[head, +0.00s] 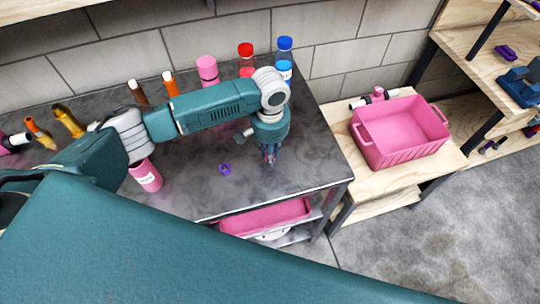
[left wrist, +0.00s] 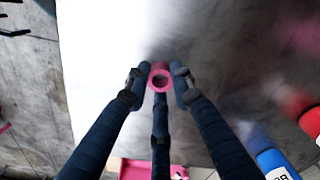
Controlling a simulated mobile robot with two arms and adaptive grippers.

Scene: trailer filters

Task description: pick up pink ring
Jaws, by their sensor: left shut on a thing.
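The pink ring (left wrist: 160,77) shows in the left wrist view, between the fingertips of my left gripper (left wrist: 159,85). The fingers are shut on it, with its hole facing the camera. In the head view my left gripper (head: 270,155) points down over the right part of the dark table (head: 312,165). The ring cannot be made out clearly there. My right gripper is in neither view.
A small purple piece (head: 225,168) lies on the table left of the gripper. A pink bin (head: 400,135) sits on a wooden bench at right. The table's front right is clear.

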